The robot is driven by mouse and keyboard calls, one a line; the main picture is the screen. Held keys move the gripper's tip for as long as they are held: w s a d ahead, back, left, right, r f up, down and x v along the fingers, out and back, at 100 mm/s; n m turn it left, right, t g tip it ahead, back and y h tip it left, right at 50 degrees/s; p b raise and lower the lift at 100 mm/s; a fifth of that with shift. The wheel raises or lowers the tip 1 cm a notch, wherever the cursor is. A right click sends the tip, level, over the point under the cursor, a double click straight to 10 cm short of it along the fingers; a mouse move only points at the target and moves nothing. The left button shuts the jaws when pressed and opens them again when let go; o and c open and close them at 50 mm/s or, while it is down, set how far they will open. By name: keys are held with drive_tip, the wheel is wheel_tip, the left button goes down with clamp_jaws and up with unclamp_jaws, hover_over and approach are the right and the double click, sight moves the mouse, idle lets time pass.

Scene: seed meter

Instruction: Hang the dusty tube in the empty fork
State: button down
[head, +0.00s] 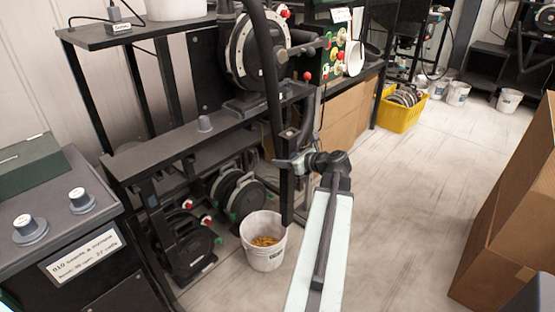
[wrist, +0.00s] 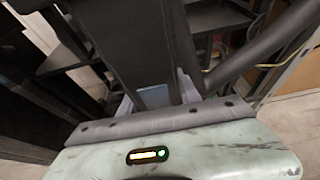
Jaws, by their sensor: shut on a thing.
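My gripper (head: 294,163) is shut on a long dark rectangular tube (head: 287,195), apparently the dusty tube. The tube stands about upright, its top end near the bench front and its lower end beside the white bucket, apparently above the floor. In the wrist view the tube (wrist: 145,55) fills the space between the jaws (wrist: 155,98) and runs away from me. I cannot make out dust on it. I cannot pick out the empty fork with certainty in either view.
A black bench (head: 190,137) with a grey cup (head: 205,123) and a large disc machine (head: 257,50) stands behind the tube. A white bucket (head: 264,255) of yellow grain stands left of my arm. A yellow crate (head: 399,116) lies farther back. Cardboard boxes (head: 515,215) stand right; floor between is clear.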

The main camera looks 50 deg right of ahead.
drive_tip(key=shift+r, duration=0.15)
drive_tip(key=s, duration=1.1)
drive_tip(key=shift+a, duration=0.4)
idle(0.9)
